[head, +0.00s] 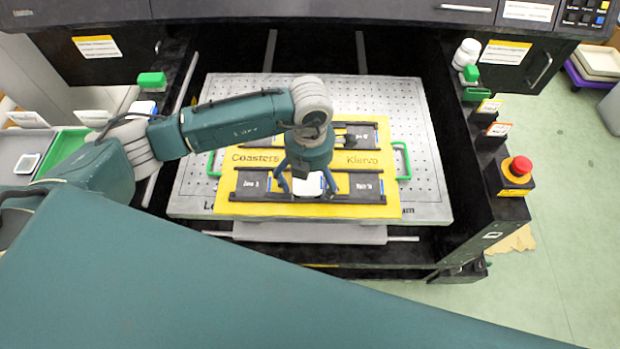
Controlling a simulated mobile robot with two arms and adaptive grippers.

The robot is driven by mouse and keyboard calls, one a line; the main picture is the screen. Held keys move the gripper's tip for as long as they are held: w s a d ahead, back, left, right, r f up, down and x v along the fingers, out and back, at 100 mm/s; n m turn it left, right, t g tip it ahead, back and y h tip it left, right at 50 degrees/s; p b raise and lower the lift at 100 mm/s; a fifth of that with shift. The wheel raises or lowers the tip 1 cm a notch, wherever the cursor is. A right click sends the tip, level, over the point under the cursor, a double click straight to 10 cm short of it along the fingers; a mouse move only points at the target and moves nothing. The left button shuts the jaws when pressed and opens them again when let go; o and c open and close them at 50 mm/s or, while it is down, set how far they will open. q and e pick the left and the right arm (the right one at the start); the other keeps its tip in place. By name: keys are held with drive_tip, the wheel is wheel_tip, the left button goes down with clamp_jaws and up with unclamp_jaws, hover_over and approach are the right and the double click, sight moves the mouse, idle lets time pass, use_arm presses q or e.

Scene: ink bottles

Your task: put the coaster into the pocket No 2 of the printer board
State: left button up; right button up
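The yellow printer board (305,207) lies on a perforated white plate, with "Coasters" and "Kiervo" printed across it. It has dark pockets in two rows, with small white labels that are hard to read. My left gripper (307,187) points down over the front middle of the board, with its two blue fingers apart. A white coaster (309,183) shows between the fingers. I cannot tell whether the fingers grip it or whether it rests on the board. The gripper and wrist hide the board's middle. My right gripper is not in view.
Green handles (402,160) flank the board. Dark machine walls enclose the plate. A red emergency button (520,166) and a white bottle (467,54) stand on the right wall.

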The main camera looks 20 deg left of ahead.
sight(309, 183)
use_arm(q)
drive_tip(key=shift+s+a, duration=0.1)
drive_tip(key=shift+s, duration=0.15)
drive_tip(key=shift+r+p, duration=0.3)
drive_tip(key=shift+p, duration=0.05)
drive_tip(key=shift+w+r+p, duration=0.1)
drive_tip(key=shift+r+p, duration=0.35)
drive_tip(key=shift+p, duration=0.05)
wheel_tip(309, 183, up, 12)
drive_tip(key=b, duration=0.4)
drive_tip(key=shift+w, duration=0.1)
